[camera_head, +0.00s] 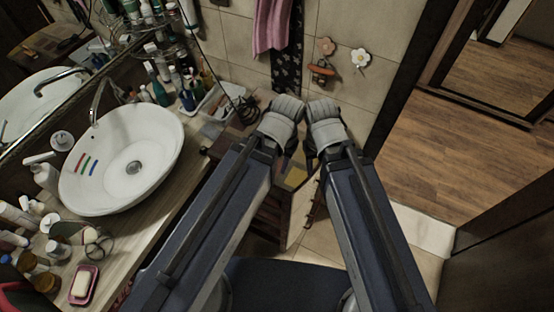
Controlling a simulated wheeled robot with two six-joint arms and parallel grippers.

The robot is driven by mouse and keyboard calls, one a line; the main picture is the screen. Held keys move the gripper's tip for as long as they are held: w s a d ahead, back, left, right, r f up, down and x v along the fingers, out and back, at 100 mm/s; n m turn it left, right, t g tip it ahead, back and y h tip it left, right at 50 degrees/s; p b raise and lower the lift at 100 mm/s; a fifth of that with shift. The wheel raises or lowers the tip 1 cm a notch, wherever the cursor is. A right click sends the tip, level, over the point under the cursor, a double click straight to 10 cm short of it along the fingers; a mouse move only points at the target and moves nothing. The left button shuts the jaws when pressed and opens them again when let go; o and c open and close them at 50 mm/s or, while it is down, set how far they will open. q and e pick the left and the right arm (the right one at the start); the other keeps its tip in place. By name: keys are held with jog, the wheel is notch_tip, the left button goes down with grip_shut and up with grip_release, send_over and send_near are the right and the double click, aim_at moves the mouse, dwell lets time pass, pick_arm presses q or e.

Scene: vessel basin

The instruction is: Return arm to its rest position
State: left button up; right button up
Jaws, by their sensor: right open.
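My two arms reach up from the bottom edge and bend near the top middle, their light grey joints almost side by side. My right gripper (313,163) is small and dark, below the right arm's bend, partly hidden by the arm. It is open, with nothing seen in it. My left gripper is mostly hidden under the left arm's bend, and its fingers cannot be made out. The white vessel basin (150,150) stands on the counter to the left, apart from both arms. Red, green and blue strips show on its inner left wall.
The counter (150,232) holds several bottles, a pink soap dish (73,297) and a faucet (97,98). A pink towel (270,28) and flower hooks (361,58) are on the tiled wall ahead. Open wooden floor (450,165) lies through a doorway at the right.

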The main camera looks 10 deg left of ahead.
notch_tip(320, 180, down, 14)
jog(key=b, duration=1.4)
